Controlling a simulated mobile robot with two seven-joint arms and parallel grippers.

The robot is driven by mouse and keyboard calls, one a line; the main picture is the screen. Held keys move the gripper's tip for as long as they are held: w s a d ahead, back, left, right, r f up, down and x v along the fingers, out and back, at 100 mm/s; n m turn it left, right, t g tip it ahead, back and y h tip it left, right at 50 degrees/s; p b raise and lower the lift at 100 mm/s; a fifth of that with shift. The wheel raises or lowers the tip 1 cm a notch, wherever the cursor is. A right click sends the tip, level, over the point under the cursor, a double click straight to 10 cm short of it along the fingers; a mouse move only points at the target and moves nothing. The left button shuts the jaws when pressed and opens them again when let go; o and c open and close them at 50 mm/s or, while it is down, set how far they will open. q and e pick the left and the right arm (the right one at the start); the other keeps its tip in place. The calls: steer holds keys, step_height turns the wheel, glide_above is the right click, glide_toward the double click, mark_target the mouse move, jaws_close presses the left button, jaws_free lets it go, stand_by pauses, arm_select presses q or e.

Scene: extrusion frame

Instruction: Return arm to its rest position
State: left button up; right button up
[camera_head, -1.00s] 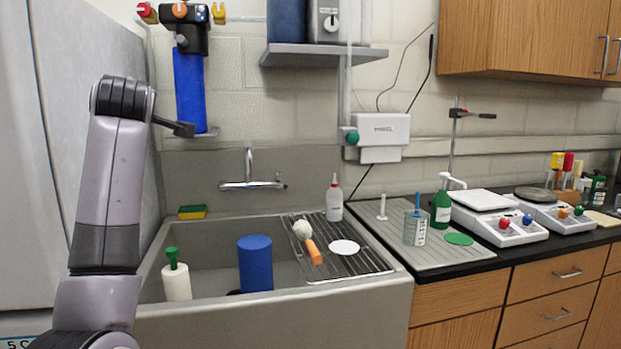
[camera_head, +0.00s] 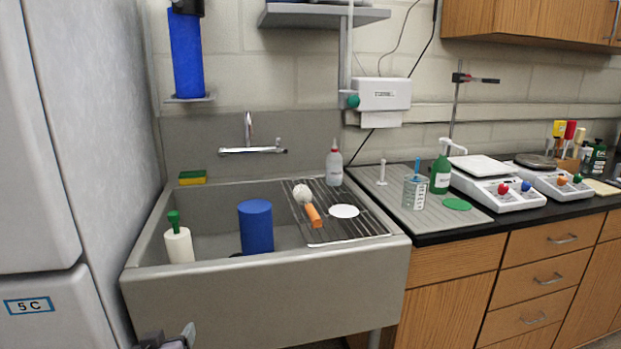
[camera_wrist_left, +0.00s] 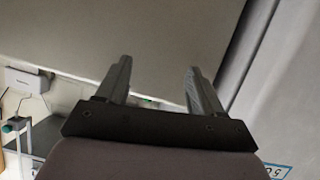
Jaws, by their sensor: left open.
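My left gripper (camera_head: 170,341) shows at the bottom edge of the head view, low in front of the grey sink, with most of its arm out of the picture. In the left wrist view its two fingers (camera_wrist_left: 160,75) stand apart, with nothing between them. My right gripper is in neither view.
The grey sink (camera_head: 250,295) holds a blue cylinder (camera_head: 256,228) and a white bottle with a green top (camera_head: 178,244). A tall grey cabinet (camera_head: 90,130) stands close at the left. The counter at the right carries a green pump bottle (camera_head: 440,175) and balances (camera_head: 497,190).

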arm_select(q)
steer(key=s+d+f+m+g+h, duration=0.1)
steer(key=s+d+f+m, duration=0.1)
steer(key=s+f, duration=0.3)
steer(key=s+d+f+m+h, duration=0.2)
steer(key=s+d+f, duration=0.1)
steer(key=s, duration=1)
steer(key=s+d+f+m+g+h, duration=0.1)
steer(key=s+d+f+m, duration=0.1)
steer(key=s+f, duration=0.4)
steer(key=s, duration=0.3)
steer(key=shift+d+f+g+h, duration=0.2)
steer(key=shift+f+g+h, duration=0.1)
steer(key=shift+f, duration=0.05)
steer(key=shift+s, duration=0.1)
steer(key=c, duration=0.5)
steer(key=shift+o, duration=0.2)
